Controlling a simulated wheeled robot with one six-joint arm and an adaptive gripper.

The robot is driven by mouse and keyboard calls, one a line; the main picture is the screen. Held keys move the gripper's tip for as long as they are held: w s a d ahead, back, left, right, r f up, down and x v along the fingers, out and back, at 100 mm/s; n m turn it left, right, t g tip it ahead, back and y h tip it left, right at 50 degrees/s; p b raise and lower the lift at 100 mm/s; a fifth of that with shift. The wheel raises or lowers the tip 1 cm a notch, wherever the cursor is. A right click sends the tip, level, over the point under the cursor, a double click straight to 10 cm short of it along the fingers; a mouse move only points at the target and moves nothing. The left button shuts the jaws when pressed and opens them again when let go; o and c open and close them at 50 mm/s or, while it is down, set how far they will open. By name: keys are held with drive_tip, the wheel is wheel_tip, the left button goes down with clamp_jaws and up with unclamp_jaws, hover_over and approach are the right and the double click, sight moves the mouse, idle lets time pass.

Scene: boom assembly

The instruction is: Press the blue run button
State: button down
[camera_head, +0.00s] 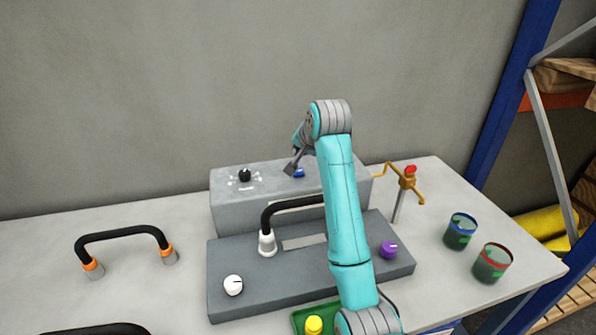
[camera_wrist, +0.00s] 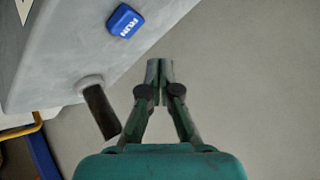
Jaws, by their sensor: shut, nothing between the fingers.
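The blue run button (camera_head: 298,173) sits on the sloped top of the grey box (camera_head: 270,212) at the back of the table, partly hidden by my arm in the head view. In the wrist view the blue button (camera_wrist: 124,21) shows the label RUN at upper left, on the grey surface. My gripper (camera_head: 290,169) is just left of the button in the head view. In the wrist view my gripper (camera_wrist: 159,66) is shut and empty, with its tips to the lower right of the button and apart from it in the picture.
A black knob (camera_head: 245,175) sits left on the box. A dark panel (camera_head: 225,262) in front carries a black handle (camera_head: 290,203), a white knob (camera_head: 233,285) and a purple knob (camera_head: 389,249).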

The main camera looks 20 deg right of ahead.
sight(299, 172)
drive_tip(key=shift+f, duration=1.6)
drive_tip(key=shift+f, duration=0.1)
drive_tip(key=shift+f, duration=0.35)
drive_tip(key=shift+f, duration=0.5)
idle(1.2)
drive_tip(key=shift+r, duration=0.95)
drive_tip(key=shift+r, duration=2.5)
